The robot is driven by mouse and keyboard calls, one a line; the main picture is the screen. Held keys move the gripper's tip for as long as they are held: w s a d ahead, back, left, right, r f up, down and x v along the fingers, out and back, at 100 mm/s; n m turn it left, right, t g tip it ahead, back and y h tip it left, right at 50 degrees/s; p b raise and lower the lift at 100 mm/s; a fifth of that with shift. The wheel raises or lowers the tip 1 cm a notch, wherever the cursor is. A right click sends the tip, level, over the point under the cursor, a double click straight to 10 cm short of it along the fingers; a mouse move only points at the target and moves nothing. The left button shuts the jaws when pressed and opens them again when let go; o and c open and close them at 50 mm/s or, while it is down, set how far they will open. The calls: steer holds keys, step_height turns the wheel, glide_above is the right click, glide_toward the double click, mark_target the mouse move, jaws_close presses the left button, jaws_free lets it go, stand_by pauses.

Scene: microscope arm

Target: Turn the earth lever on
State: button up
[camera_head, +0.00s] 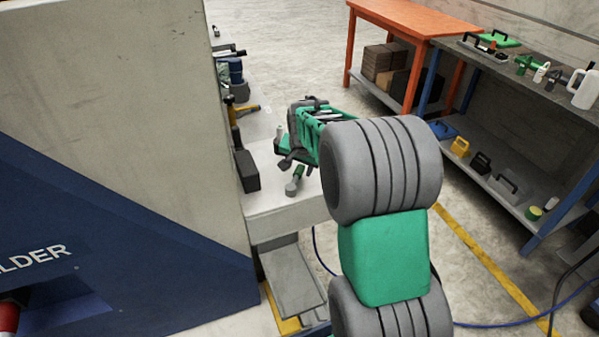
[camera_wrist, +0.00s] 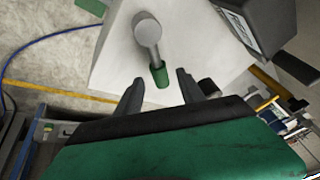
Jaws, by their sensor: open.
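The earth lever (camera_wrist: 149,38) is a grey rod with a round grey pivot end and a green grip (camera_wrist: 160,73), on a white surface in the wrist view. It also shows in the head view (camera_head: 293,186), with its green grip angled up and to the right. My gripper (camera_wrist: 160,80) is open and empty. In the wrist view its two dark fingers stand on either side of the green grip, apart from it. In the head view my gripper (camera_head: 286,162) is just above the lever. I cannot tell its exact height above the grip.
A dark box (camera_head: 246,170) stands on the white bench (camera_head: 285,213) left of the lever; it also shows at upper right in the wrist view (camera_wrist: 255,25). More tools lie farther back on the bench. An orange table (camera_head: 415,18) and a loaded shelf stand at right.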

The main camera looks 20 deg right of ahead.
steer(key=shift+x, duration=1.2)
jaws_close()
stand_by(0.5)
